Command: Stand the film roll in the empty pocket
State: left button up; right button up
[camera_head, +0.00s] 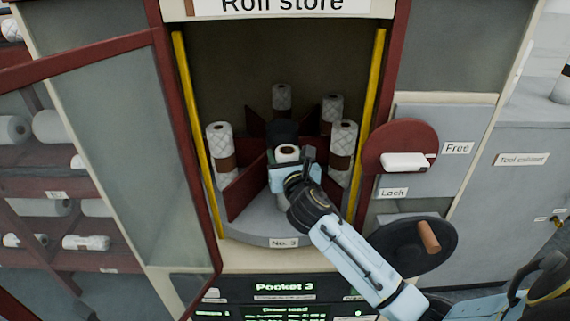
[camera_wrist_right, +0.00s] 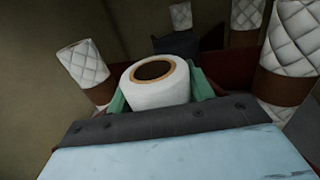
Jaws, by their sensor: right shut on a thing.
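The film roll (camera_head: 288,150) is white with a brown core and stands upright in the front pocket of the carousel, marked No. 3. In the right wrist view the roll (camera_wrist_right: 158,88) sits between the green finger pads of my right gripper (camera_wrist_right: 160,95), which is shut on it. In the head view my right gripper (camera_head: 291,172) reaches into the open cabinet and hides most of the roll. The roll's lower end shows a little below the gripper; I cannot tell whether it touches the turntable floor (camera_head: 245,222). My left gripper is not in view.
Quilted rolls stand in the other pockets, at left (camera_head: 219,140), right (camera_head: 343,140) and back (camera_head: 281,97). Dark red dividers (camera_head: 245,190) flank the front pocket. Yellow strips (camera_head: 197,120) edge the opening. The glass door (camera_head: 110,150) stands open at left; a crank wheel (camera_head: 412,247) is at lower right.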

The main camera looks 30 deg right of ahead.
jog(key=shift+a+f, duration=0.2)
jog(key=shift+a, duration=0.05)
jog(key=shift+f, duration=0.1)
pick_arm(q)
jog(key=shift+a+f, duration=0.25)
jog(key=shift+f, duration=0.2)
pick_arm(e)
jog(key=o, duration=1.5)
jog(key=shift+d+f, duration=0.1)
jog(key=shift+f, duration=0.1)
pick_arm(q)
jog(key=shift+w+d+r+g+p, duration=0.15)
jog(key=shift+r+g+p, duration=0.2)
jog(key=shift+p, duration=0.5)
pick_arm(e)
jog(key=v, duration=1.2)
jog(key=shift+a+r, duration=0.35)
jog(key=shift+r, duration=0.1)
jog(key=shift+w, duration=0.1)
